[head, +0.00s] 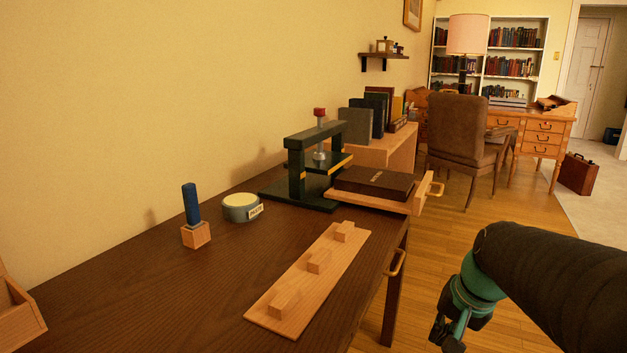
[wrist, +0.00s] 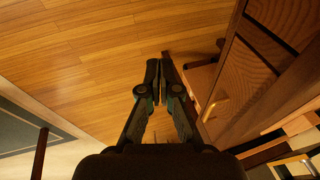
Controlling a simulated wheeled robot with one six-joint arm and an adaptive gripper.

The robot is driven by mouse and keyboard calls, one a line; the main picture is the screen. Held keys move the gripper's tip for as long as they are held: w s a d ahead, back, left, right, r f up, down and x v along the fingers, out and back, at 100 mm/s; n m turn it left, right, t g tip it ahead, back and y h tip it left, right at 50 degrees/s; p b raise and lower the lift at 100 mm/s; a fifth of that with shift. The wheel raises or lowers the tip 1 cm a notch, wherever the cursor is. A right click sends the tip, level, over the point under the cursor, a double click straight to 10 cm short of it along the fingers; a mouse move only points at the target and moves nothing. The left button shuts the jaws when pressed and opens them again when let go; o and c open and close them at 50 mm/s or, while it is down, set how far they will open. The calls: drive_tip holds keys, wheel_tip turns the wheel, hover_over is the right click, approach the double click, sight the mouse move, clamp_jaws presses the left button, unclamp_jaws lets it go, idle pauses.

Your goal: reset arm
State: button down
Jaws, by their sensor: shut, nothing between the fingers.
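My gripper (head: 447,338) hangs at the lower right of the head view, past the right edge of the dark desk and over the wooden floor. My dark arm comes in from the right edge. In the wrist view my gripper (wrist: 159,88) points out over the floor with its fingers close together, shut and empty. In the head view its fingertips are partly cut off by the bottom edge.
The dark desk (head: 150,285) holds a pale board with blocks (head: 306,277), a press (head: 297,180), a round tin (head: 240,209) and a blue-handled tool (head: 191,205). The floor (head: 455,232) beyond is clear up to the chair (head: 460,140).

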drive_tip(key=s+a+n+t, duration=0.1)
drive_tip(key=s+a+n, duration=0.2)
drive_tip(key=s, duration=0.3)
drive_tip(key=s+a+r+n+t+h, duration=0.1)
drive_tip(key=s+a+n, duration=0.2)
drive_tip(key=s, duration=0.4)
drive_tip(key=shift+a, duration=0.25)
